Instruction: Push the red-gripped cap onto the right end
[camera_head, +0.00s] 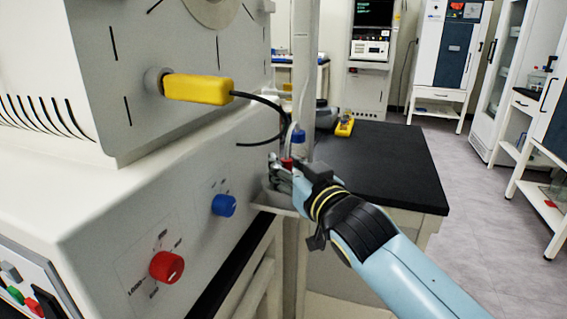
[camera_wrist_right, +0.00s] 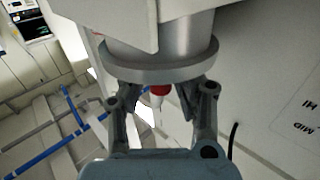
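In the head view my right gripper (camera_head: 280,172) is beside a small red part (camera_head: 287,163) near the white machine's right edge. The right wrist view shows a red grip (camera_wrist_right: 159,90) with a white tip between the fingers of the right gripper (camera_wrist_right: 162,102). The fingers stand apart, with a visible gap on the right side of the red grip. Whether either finger touches it is hard to see. A wide grey flanged cylinder (camera_wrist_right: 165,68) covers the top of that view. The cap's right end is not clearly identifiable. My left gripper is out of view.
The white machine (camera_head: 120,200) fills the left, with a yellow handle (camera_head: 200,89), blue knob (camera_head: 223,205) and red knob (camera_head: 166,267). A blue-topped part (camera_head: 298,137) stands just above my right gripper. A black-topped bench (camera_head: 385,165) lies behind; open floor is to the right.

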